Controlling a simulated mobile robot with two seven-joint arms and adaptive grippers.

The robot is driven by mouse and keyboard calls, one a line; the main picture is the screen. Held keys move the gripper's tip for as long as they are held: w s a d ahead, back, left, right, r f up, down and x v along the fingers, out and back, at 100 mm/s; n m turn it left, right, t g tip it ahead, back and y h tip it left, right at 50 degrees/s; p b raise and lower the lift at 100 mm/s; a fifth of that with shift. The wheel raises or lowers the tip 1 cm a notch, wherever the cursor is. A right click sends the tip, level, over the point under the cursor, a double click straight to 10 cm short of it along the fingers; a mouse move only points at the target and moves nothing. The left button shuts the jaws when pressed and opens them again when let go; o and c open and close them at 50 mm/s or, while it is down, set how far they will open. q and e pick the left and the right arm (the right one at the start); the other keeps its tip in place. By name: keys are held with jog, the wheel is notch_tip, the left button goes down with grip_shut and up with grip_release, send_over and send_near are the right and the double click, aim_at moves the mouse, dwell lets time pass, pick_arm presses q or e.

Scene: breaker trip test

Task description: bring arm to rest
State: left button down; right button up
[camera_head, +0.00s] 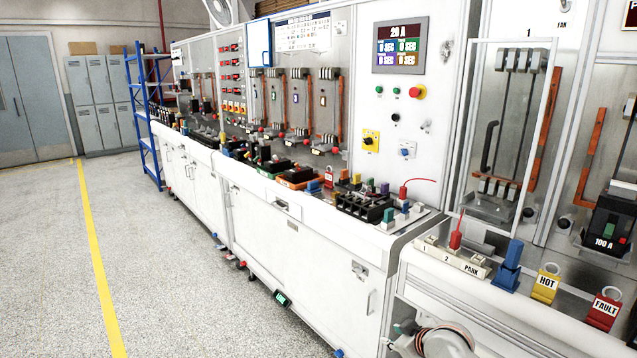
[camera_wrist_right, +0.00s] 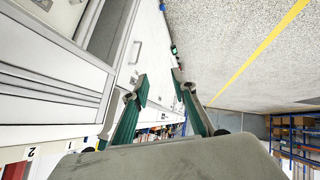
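My right gripper (camera_head: 404,328) shows low in the head view, in front of the white cabinets and below the bench edge. Only its end and part of the wrist show there; the rest is cut off by the bottom edge. In the right wrist view the gripper (camera_wrist_right: 160,84) has its two dark green fingers apart, with nothing between them. Beyond the fingers are a white cabinet front and the speckled floor. My left gripper and left arm are not in view.
The white bench (camera_head: 300,262) carries breakers, plugs and tools along its top. A PARK strip (camera_head: 452,257), a blue block (camera_head: 508,266), a yellow HOT tag (camera_head: 545,284) and a red FAULT tag (camera_head: 603,311) stand near the right gripper. The floor (camera_head: 165,265) at left is open.

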jog(key=s+f+m, duration=0.1)
jog(key=s+f, duration=0.5)
jog(key=s, duration=0.3)
jog(key=s+f+m, duration=0.1)
jog(key=s+f, duration=0.4)
jog(key=s, duration=0.4)
jog(key=s+m+t, duration=0.1)
jog(key=s, duration=1.7)
jog(key=shift+f+m+t, duration=0.2)
jog(key=shift+m+t, duration=0.1)
jog(key=shift+m, duration=0.1)
